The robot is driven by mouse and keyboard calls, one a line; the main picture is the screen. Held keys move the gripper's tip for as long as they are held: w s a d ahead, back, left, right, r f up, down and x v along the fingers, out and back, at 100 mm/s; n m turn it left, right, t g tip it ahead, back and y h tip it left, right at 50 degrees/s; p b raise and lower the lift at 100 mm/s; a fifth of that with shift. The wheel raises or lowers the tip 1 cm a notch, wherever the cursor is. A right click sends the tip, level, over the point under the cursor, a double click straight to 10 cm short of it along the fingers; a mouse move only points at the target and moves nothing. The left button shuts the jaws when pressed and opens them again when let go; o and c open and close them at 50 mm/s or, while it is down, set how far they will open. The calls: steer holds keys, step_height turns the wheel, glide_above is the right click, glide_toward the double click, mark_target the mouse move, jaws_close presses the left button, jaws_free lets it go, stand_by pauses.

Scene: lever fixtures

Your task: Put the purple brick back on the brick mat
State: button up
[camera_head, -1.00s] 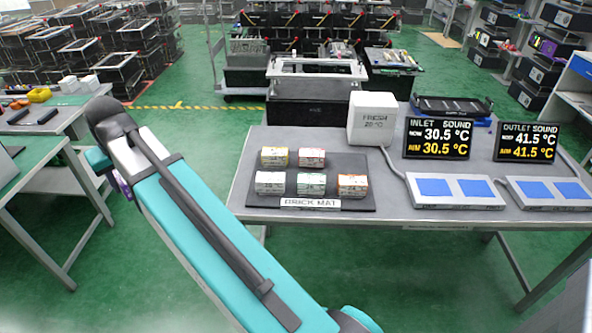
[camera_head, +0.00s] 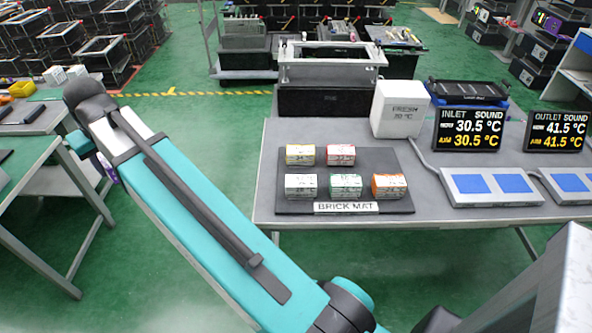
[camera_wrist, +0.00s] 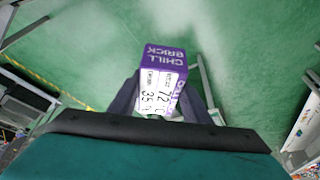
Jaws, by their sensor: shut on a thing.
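My gripper (camera_wrist: 165,100) is shut on the purple brick (camera_wrist: 166,56) in the wrist view. The brick is purple with a white label and the words CHILL BRICK, and it is held over green floor. In the head view my arm reaches to the left, and the gripper and brick are mostly hidden behind its far end. The dark brick mat (camera_head: 399,203) lies on the grey table to the right of my arm. It bears a yellow, a red, a white, a green and an orange-marked brick, with a bare space at its back right.
A white box marked FRESH (camera_head: 400,109) stands behind the mat. Two temperature displays (camera_head: 469,129) and pads with blue squares (camera_head: 491,186) fill the table's right. Another table (camera_head: 30,180) stands at the left. Green floor lies between the tables.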

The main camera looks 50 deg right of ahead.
steer(key=shift+w, duration=0.1)
steer(key=shift+d, duration=0.1)
steer(key=shift+d, duration=0.2)
steer(key=s+d+f+m+g+h, duration=0.1)
steer(key=s+d+m, duration=0.35)
steer(key=d, duration=0.85)
steer(key=s+d+f+m+g+h+b, duration=0.1)
steer(key=s+d+f+m+h, duration=0.3)
steer(key=d, duration=1)
steer(key=s+d+r+m+g+y, duration=0.1)
steer(key=s+d+m, duration=0.35)
steer(key=d, duration=0.85)
steer(key=s+d+f+m+g, duration=0.2)
steer(key=s+d+m, duration=0.5)
steer(key=s+d, duration=0.6)
steer(key=s+d+f+m+g+y, duration=0.1)
steer(key=s+d+f+m+g, duration=0.1)
steer(key=s+d+m, duration=0.6)
steer(key=s+d, duration=0.5)
steer(key=s, duration=0.5)
steer(key=shift+s+d+g+b, duration=0.2)
steer(key=shift+s+g+b, duration=0.2)
steer(key=shift+f, duration=0.25)
